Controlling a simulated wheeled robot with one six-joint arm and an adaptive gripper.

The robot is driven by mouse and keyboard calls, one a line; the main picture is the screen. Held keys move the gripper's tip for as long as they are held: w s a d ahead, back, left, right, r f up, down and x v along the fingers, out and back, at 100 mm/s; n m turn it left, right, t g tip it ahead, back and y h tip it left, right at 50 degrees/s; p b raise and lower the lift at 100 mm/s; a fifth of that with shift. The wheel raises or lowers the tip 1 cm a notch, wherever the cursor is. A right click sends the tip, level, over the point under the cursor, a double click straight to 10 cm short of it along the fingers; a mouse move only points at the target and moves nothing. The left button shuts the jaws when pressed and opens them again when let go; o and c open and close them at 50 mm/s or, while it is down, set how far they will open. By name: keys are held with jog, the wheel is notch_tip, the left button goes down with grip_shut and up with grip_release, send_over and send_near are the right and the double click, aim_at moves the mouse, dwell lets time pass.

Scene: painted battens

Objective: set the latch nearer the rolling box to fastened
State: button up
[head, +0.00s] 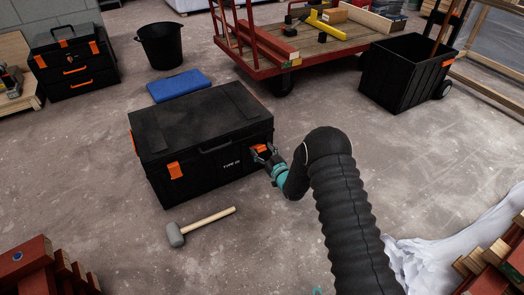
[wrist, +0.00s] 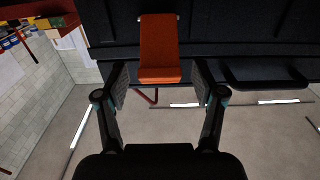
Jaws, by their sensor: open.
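The large black toolbox (head: 205,115) stands closed on the floor, with two orange latches on its front. The right latch (head: 259,148) is nearer the rolling box (head: 400,85), a black wheeled bin at the upper right. The left latch (head: 175,170) is at the other end. My gripper (head: 266,155) is at the right latch and partly hides it in the head view. In the wrist view the orange latch (wrist: 159,50) is upright, its lower end between my open fingertips (wrist: 160,82), with gaps either side. I cannot tell whether it lies flat against the box.
A mallet (head: 200,226) lies before the toolbox and a blue case (head: 179,86) behind it. A bucket (head: 161,45), a smaller toolbox (head: 72,65) and a loaded red cart (head: 310,48) stand farther back. White cloth (head: 440,255) and timber are at lower right.

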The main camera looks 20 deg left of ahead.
jog(key=shift+w+a, duration=0.2)
jog(key=shift+a, duration=0.05)
grip_shut()
jog(key=shift+r, duration=0.1)
